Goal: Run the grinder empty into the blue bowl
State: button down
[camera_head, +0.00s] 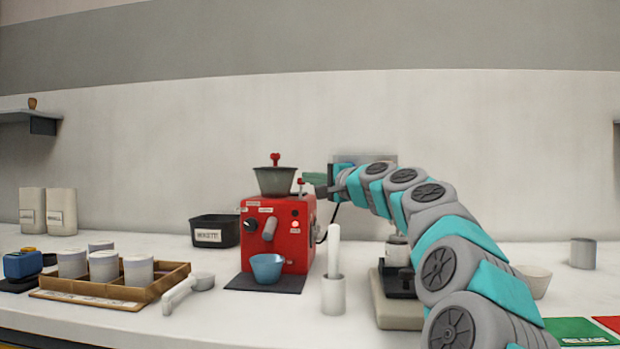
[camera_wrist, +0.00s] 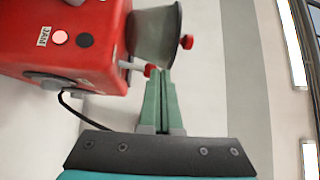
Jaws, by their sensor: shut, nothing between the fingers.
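The red grinder (camera_head: 297,245) stands on a dark mat against the back of the counter, with a grey-green hopper (camera_head: 273,181) on top. The hopper also shows in the wrist view (camera_wrist: 152,35). The blue bowl (camera_head: 267,268) sits on the mat under the spout (camera_head: 269,229); its inside is mostly hidden. A small red-tipped lever (camera_head: 300,182) stands beside the hopper's base. My gripper (camera_head: 308,179) is shut and empty at that lever; in the wrist view its fingertips (camera_wrist: 159,76) are close to the lever's red end (camera_wrist: 150,70). I cannot tell whether they touch.
A white cup with a stick (camera_head: 333,295) stands right of the mat. A wooden tray of cups (camera_head: 172,277) and a scoop (camera_head: 203,281) lie left. A black bin (camera_head: 214,231) stands behind. A scale-like device (camera_head: 398,310) sits under my arm. A grey cup (camera_head: 583,253) stands far right.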

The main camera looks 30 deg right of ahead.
jog(key=s+d+r, duration=0.1)
jog(key=s+r, duration=0.1)
jog(key=s, duration=0.4)
jog(key=s+d+r, duration=0.2)
jog(key=s, duration=0.5)
jog(key=shift+r+p, duration=0.3)
jog(key=shift+d, duration=0.15)
